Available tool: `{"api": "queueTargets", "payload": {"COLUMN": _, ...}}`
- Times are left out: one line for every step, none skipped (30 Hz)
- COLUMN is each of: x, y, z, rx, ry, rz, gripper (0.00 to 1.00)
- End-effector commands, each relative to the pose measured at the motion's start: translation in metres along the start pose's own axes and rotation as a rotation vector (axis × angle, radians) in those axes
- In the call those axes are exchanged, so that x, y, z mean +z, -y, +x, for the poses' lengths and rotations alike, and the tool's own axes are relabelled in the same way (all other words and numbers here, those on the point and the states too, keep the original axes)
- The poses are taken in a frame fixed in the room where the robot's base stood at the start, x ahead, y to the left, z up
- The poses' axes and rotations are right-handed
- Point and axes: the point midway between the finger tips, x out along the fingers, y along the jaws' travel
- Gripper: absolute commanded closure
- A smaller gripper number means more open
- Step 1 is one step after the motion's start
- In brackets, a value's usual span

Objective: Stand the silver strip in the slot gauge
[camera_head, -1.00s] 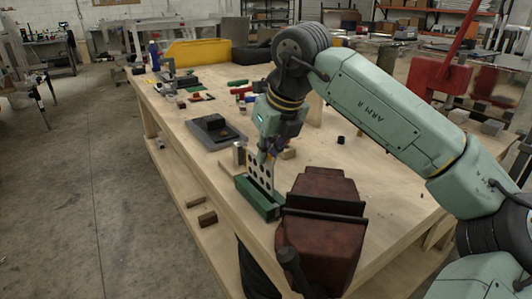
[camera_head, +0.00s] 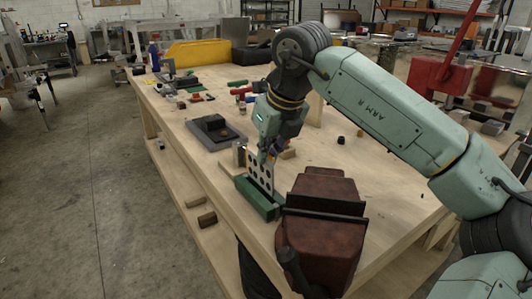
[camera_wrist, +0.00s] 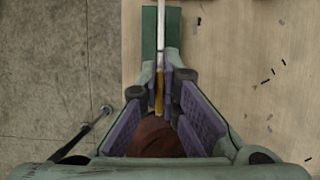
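The silver strip (camera_head: 262,178) is a thin plate with a row of round holes. It stands upright at the green slot gauge (camera_head: 257,203), on the near left edge of the bench. In the wrist view the strip (camera_wrist: 161,40) is a thin pale line running along the green gauge (camera_wrist: 149,40). My gripper (camera_head: 268,158) is above the gauge at the strip's upper part. Its purple-padded fingertips (camera_wrist: 161,88) lie close on both sides of the strip. How deep the strip's lower edge sits in the slot is hidden.
A dark red vise (camera_head: 322,220) stands just right of the gauge. A grey tray (camera_head: 215,132) with a dark block lies behind it. A small metal cylinder (camera_head: 239,154) stands near the strip. Tools and a yellow bin (camera_head: 198,52) are at the far end. The bench's right middle is mostly clear.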

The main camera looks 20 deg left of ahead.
Motion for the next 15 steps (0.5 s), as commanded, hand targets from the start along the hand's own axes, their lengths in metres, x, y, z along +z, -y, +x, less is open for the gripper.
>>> {"api": "queueTargets", "payload": {"x": 0.0001, "y": 0.0000, "z": -0.0001, "rx": 0.000, "ry": 0.001, "rz": 0.000, "gripper": 1.00}}
{"api": "queueTargets", "payload": {"x": 0.0002, "y": 0.0000, "z": -0.0002, "rx": 0.000, "ry": 0.001, "rz": 0.000, "gripper": 1.00}}
{"api": "queueTargets", "payload": {"x": 0.0002, "y": 0.0000, "z": -0.0002, "rx": 0.000, "ry": 0.001, "rz": 0.000, "gripper": 1.00}}
{"api": "queueTargets", "payload": {"x": 0.0002, "y": 0.0000, "z": -0.0002, "rx": 0.000, "ry": 0.001, "rz": 0.000, "gripper": 1.00}}
{"api": "queueTargets", "payload": {"x": 0.0002, "y": 0.0000, "z": -0.0002, "rx": 0.000, "ry": 0.001, "rz": 0.000, "gripper": 1.00}}
{"api": "queueTargets", "payload": {"x": 0.0002, "y": 0.0000, "z": -0.0001, "rx": 0.000, "ry": 0.001, "rz": 0.000, "gripper": 1.00}}
{"api": "queueTargets", "payload": {"x": 0.0001, "y": 0.0000, "z": 0.0001, "rx": 0.000, "ry": 0.001, "rz": 0.000, "gripper": 1.00}}
{"api": "queueTargets", "payload": {"x": -0.0001, "y": 0.0000, "z": 0.0004, "rx": 0.000, "ry": 0.001, "rz": 0.000, "gripper": 1.00}}
{"api": "queueTargets", "payload": {"x": -0.0003, "y": 0.0000, "z": 0.0010, "rx": 0.000, "ry": 0.001, "rz": 0.000, "gripper": 1.00}}
{"api": "queueTargets", "payload": {"x": -0.0005, "y": 0.0000, "z": 0.0016, "rx": 0.000, "ry": 0.001, "rz": 0.000, "gripper": 1.00}}
{"api": "queueTargets", "payload": {"x": -0.0008, "y": 0.0000, "z": 0.0022, "rx": 0.000, "ry": 0.001, "rz": 0.000, "gripper": 1.00}}
{"api": "queueTargets", "payload": {"x": -0.0012, "y": 0.0000, "z": 0.0031, "rx": 0.000, "ry": 0.001, "rz": 0.000, "gripper": 1.00}}
{"api": "queueTargets", "payload": {"x": -0.0015, "y": 0.0000, "z": 0.0039, "rx": 0.000, "ry": 0.001, "rz": 0.000, "gripper": 1.00}}
{"api": "queueTargets", "payload": {"x": -0.0019, "y": 0.0000, "z": 0.0046, "rx": 0.000, "ry": 0.001, "rz": 0.000, "gripper": 1.00}}
{"api": "queueTargets", "payload": {"x": -0.0023, "y": 0.0000, "z": 0.0056, "rx": 0.000, "ry": 0.001, "rz": 0.000, "gripper": 1.00}}
